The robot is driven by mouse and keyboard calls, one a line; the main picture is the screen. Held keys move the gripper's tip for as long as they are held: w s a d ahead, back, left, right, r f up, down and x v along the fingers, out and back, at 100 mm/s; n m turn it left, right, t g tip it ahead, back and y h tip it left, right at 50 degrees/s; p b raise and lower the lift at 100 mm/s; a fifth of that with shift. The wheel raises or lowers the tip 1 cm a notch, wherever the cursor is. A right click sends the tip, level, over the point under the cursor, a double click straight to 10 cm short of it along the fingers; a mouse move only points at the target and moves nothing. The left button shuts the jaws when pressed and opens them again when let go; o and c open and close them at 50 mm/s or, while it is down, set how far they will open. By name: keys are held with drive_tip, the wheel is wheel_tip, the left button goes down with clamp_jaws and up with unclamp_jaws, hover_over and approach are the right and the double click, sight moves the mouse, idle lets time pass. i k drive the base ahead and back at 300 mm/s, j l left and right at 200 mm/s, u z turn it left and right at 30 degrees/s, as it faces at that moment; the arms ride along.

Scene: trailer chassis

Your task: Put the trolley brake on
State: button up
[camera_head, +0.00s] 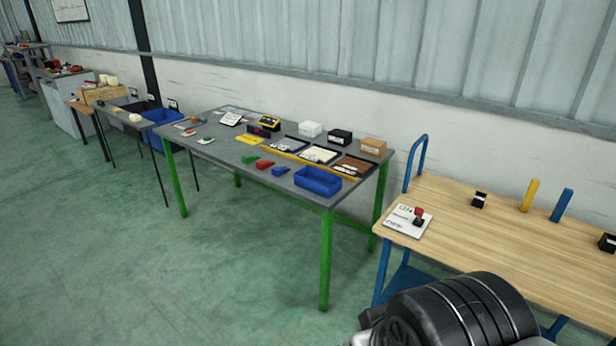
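The trolley (466,225) stands at the right, with a light wooden top, a blue frame and a blue push handle (413,160) at its left end. A white labelled plate (398,220) lies on the top's near left corner. A small red and black knob or lever (418,214) stands upright at the plate's right side. I cannot tell whether this is the brake or how it is set. The trolley's wheels and lower right part are out of view or hidden behind a black part of my arm. My gripper's fingers are not in view.
Small black blocks (479,200), a yellow post (529,195) and a blue post (561,204) stand on the trolley. A green-legged grey table (225,150) with a blue bin (318,181) and other items stands left of it. The green floor (235,270) in front is clear.

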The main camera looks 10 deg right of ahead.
sight(418, 213)
drive_tip(key=i+z, duration=0.2)
drive_tip(key=z, duration=0.9)
